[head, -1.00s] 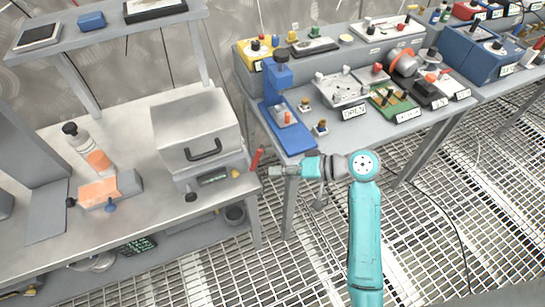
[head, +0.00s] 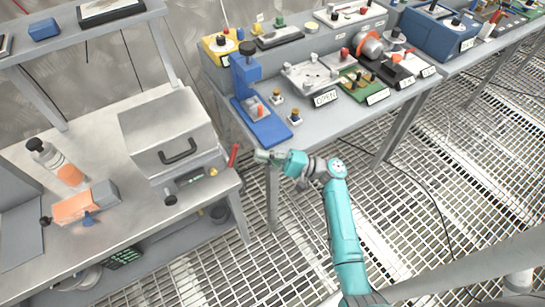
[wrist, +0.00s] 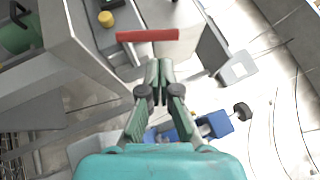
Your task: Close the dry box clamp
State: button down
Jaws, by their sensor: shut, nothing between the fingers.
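The dry box (head: 172,140) is a grey metal box with a dark front handle, on the left bench. Its lid looks down. A red clamp handle (head: 234,155) sticks up at its right side, near a yellow knob (head: 213,172). In the wrist view the red handle (wrist: 147,35) lies crosswise just beyond my fingertips. My gripper (head: 258,155) is right of the red handle, with a small gap in the head view. In the wrist view my gripper (wrist: 158,65) has its fingers together and empty. The clamp's catch cannot be made out.
An orange-banded bottle (head: 57,163) and an orange-topped block (head: 85,203) stand on the left bench (head: 105,135). A blue press (head: 258,105) stands on the right bench, behind my gripper. Metal grating (head: 400,200) lies open below.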

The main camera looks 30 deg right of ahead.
jog(key=shift+x, duration=2.35)
jog(key=shift+a+r+n+g+h, duration=0.8)
jog(key=shift+a+r+n+g, duration=0.1)
jog(key=shift+n+g, duration=0.15)
jog(key=v, duration=1.2)
